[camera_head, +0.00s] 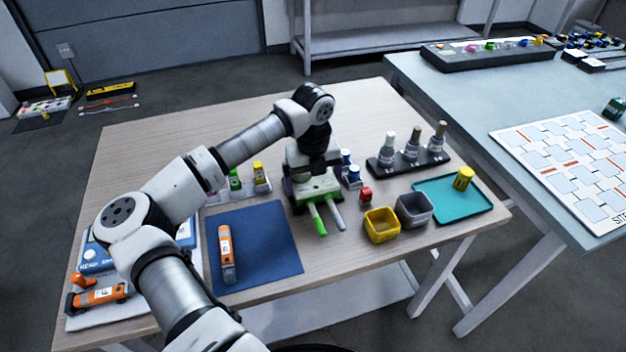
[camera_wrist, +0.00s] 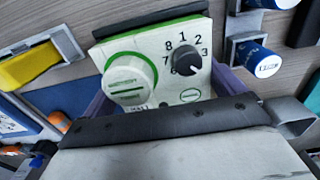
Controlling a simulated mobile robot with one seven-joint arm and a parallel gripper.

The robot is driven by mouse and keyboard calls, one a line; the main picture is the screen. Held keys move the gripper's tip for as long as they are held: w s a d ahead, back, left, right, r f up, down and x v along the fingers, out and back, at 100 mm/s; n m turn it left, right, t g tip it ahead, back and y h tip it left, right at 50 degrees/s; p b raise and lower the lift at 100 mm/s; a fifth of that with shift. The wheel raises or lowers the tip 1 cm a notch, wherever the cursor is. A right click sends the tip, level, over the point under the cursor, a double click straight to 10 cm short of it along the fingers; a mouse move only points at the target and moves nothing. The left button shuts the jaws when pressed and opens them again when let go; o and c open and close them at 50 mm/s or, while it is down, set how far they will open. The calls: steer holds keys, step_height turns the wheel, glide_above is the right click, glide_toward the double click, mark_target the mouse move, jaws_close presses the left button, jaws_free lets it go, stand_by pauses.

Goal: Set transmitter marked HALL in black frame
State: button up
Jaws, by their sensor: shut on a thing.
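My gripper (camera_head: 313,171) is at the middle of the table, pointing down, and is shut on a white box with green edges (camera_head: 318,187). In the wrist view my gripper (camera_wrist: 165,94) has the box (camera_wrist: 152,60) between its fingers. The box's face shows a numbered dial with a dark knob (camera_wrist: 186,62) and a round white cap (camera_wrist: 129,78). No HALL marking is readable. A dark bar (camera_wrist: 150,17) runs along the box's far edge; I cannot tell whether it is the black frame.
An orange device (camera_head: 226,252) lies on a blue mat (camera_head: 262,270) to the left. Yellow (camera_head: 381,224) and grey (camera_head: 414,209) bins, a teal tray (camera_head: 440,205) and a black bottle rack (camera_head: 408,160) stand right. Blue-capped vials (camera_head: 350,170) are close beside my gripper.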

steer(key=shift+f, duration=0.15)
steer(key=o, duration=0.8)
steer(key=shift+o, duration=0.2)
steer(key=shift+s, duration=0.1)
steer(key=shift+f, duration=0.15)
steer(key=shift+r, duration=0.4)
steer(key=shift+r, duration=0.3)
steer(key=shift+r, duration=0.1)
steer(key=shift+r+p, duration=1.35)
steer(key=shift+r, duration=1.65)
